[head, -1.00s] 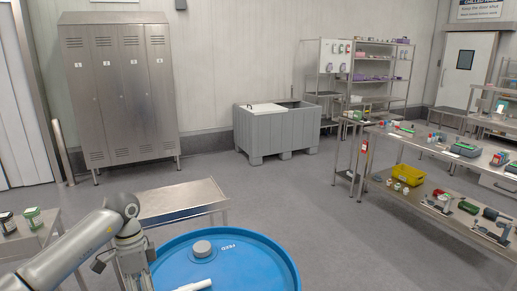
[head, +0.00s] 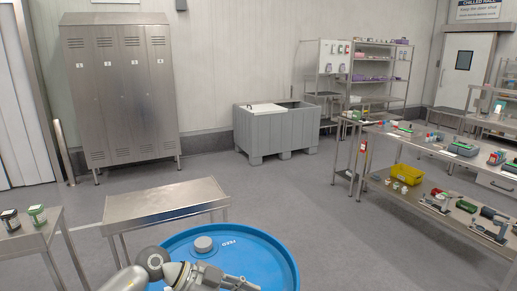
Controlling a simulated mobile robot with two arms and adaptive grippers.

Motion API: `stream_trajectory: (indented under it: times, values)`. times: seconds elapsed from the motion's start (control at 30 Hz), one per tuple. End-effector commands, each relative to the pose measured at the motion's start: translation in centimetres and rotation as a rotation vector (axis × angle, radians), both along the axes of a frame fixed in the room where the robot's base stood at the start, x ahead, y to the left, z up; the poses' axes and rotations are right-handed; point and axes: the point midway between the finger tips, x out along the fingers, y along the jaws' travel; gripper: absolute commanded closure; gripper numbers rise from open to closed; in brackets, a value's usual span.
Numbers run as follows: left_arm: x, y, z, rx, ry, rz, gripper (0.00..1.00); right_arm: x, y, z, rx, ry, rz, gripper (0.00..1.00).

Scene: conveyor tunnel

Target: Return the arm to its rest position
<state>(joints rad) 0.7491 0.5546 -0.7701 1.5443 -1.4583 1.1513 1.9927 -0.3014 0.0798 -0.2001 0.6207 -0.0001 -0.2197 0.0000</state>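My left arm comes in at the bottom edge, and my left gripper (head: 238,284) is low over the near part of the blue drum top (head: 270,251). It points right and is partly cut off by the picture's bottom edge. Its fingers are too small and cropped to tell whether they are open or shut, or whether they hold anything. My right gripper is not in view.
The blue drum has a grey cap (head: 203,244) on top. A steel table (head: 165,200) stands just behind it. A long workbench (head: 440,150) with tools is at right. The middle floor is clear.

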Motion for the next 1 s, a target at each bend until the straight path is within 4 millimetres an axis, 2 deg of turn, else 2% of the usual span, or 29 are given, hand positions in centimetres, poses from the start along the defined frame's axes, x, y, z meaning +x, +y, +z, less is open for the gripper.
stream_trajectory:
  times: [0.03, 0.1, 0.2, 0.27, 0.4, 0.57, 0.67, 0.77, 0.87, 1.0]
  values:
    - [-0.6, -1.9, 1.1, -0.107, -0.043, 0.002, 0.6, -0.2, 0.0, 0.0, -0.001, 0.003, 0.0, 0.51]
    - [-0.8, -3.9, 3.2, -0.252, -0.113, 0.029, 0.6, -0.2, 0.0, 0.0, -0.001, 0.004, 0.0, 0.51]
    - [-0.9, -5.5, 6.2, -0.439, -0.205, 0.106, 0.6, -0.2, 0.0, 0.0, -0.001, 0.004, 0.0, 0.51]
    - [-0.7, -5.8, 8.0, -0.538, -0.254, 0.171, 0.6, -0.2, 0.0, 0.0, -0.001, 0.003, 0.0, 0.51]
    - [0.3, -4.7, 11.2, -0.72, -0.347, 0.377, 0.6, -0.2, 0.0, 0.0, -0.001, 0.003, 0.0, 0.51]
    - [1.7, -0.9, 12.6, -0.824, -0.404, 0.676, 0.6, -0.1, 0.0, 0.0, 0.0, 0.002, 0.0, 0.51]
    - [2.4, 2.2, 11.9, -0.828, -0.409, 0.878, 0.6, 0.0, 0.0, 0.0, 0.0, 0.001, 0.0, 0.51]
    - [2.6, 5.6, 10.1, -0.782, -0.387, 1.081, 0.6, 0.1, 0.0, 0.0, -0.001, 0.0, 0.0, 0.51]
    - [2.0, 8.9, 7.2, -0.691, -0.337, 1.268, 0.6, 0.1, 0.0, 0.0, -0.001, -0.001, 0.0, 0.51]
    - [-0.3, 12.9, 2.0, -0.499, -0.222, 1.483, 0.6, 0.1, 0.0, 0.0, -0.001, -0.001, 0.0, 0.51]
